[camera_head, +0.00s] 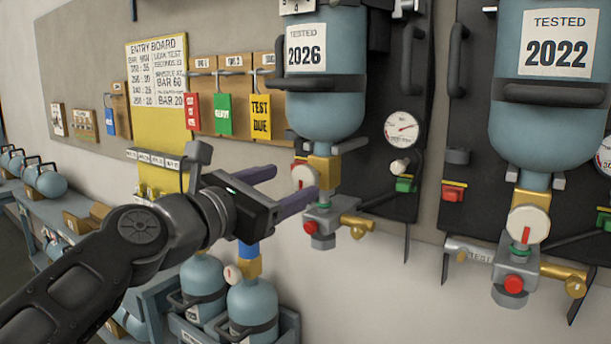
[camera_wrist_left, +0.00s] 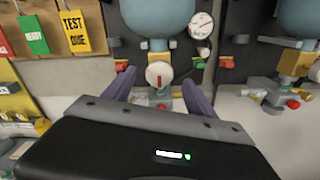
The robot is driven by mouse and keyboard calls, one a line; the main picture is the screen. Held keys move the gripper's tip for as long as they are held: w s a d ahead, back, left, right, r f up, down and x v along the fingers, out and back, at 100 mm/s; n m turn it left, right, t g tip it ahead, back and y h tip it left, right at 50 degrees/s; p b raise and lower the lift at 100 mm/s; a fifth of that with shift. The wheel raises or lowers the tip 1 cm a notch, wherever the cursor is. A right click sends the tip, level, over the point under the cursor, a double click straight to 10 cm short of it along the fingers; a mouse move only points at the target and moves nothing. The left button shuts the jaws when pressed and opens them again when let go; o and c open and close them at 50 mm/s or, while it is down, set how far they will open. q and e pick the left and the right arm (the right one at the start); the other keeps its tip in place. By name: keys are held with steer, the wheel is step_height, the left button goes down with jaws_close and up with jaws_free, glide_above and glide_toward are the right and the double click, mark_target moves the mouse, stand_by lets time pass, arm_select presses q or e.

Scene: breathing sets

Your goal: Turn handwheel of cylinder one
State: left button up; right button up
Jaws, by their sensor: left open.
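A blue cylinder (camera_head: 325,115) labelled "TESTED 2026" hangs valve-down on the wall board; I cannot read a "one" on it. Its brass valve carries a cream round handwheel (camera_head: 303,178), partly hidden by my gripper in the head view. In the left wrist view the handwheel (camera_wrist_left: 159,74) faces me with a red mark, between my fingers but beyond their tips. My left gripper (camera_head: 293,186) is open, with dark purple fingers to either side of the handwheel, and holds nothing. It also shows in the left wrist view (camera_wrist_left: 158,84). My right gripper is out of view.
A second cylinder (camera_head: 545,110) labelled "TESTED 2022" hangs at the right with its own handwheel (camera_head: 528,225). A gauge (camera_head: 402,130) sits between them. Below the first valve are a grey block (camera_head: 322,218) with a red knob and brass fitting. More cylinders (camera_head: 252,305) stand below my gripper.

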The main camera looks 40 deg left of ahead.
mark_target(302, 178)
arm_select(q)
steer(key=w, duration=0.6)
steer(key=shift+a, duration=0.1)
steer(key=shift+c, duration=0.5)
steer(key=c, duration=1.3)
steer(key=shift+m, duration=0.3)
